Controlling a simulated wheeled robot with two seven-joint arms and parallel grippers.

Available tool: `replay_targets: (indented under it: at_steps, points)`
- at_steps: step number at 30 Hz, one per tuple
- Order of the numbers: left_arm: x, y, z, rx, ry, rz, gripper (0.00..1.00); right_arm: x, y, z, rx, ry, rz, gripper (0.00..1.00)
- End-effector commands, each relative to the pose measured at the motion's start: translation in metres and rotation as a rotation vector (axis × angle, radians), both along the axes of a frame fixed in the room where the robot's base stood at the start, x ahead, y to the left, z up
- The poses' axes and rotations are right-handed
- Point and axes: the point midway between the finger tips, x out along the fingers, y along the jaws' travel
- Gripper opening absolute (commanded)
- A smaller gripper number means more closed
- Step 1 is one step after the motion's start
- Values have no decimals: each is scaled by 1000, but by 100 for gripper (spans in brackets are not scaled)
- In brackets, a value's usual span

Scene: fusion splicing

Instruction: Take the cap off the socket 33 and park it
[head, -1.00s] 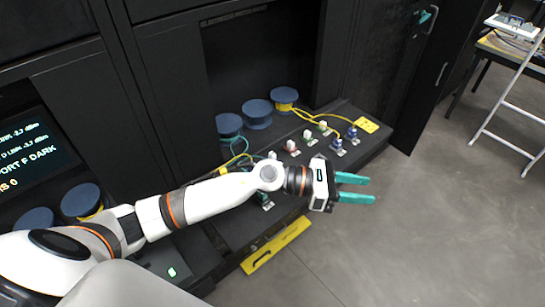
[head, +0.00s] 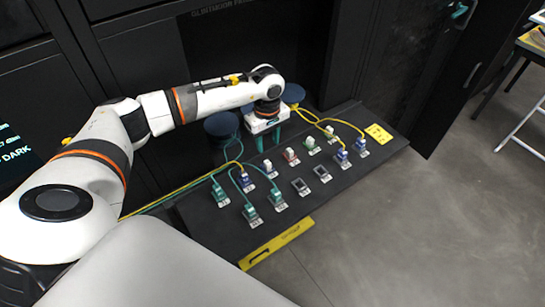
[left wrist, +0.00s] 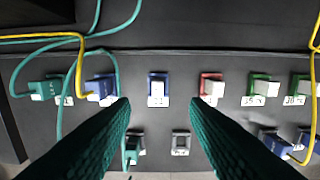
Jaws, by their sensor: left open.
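My left gripper (head: 268,141) points down over the back row of the sloping black panel, open and empty. In the left wrist view its teal fingers (left wrist: 159,104) stand apart. Between and beyond them is a blue socket (left wrist: 158,76) with a white cap (left wrist: 157,88); its label is too small to read. By its place left of the labels that look like 35 and 36, it is likely socket 33. The cap also shows in the head view (head: 268,167), in front of the fingers. The fingers do not touch it. My right gripper is out of view.
A red socket with a white cap (left wrist: 211,88) stands right of it, and a blue socket with a yellow cable (left wrist: 101,86) left. Two uncabled grey sockets (head: 300,186) sit in front. Green cables (head: 232,165) loop at left. A yellow plate (head: 378,133) lies at the panel's right end.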

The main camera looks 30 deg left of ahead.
Motion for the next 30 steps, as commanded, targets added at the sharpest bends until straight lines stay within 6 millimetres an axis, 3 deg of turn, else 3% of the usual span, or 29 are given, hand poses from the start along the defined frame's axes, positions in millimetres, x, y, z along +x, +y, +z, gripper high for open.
replay_targets:
  at_steps: [3, 7, 11, 15, 18, 24, 30]
  points:
    - [0, 0, 0, -1, -1, 0, 42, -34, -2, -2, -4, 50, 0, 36]
    - [0, -1, -3, -2, 0, 0, 42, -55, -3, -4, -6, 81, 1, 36]
    - [0, -1, -10, -3, 0, 0, 42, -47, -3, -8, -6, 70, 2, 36]
    - [0, -1, -25, -3, 0, 1, 42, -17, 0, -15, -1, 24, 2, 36]
    - [0, -1, -39, -3, 0, 1, 42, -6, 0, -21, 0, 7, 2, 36]
    - [0, -1, -72, -4, -2, -1, 42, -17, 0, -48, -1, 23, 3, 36]
    - [0, -1, -90, -3, -1, 0, 42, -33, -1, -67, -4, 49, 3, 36]
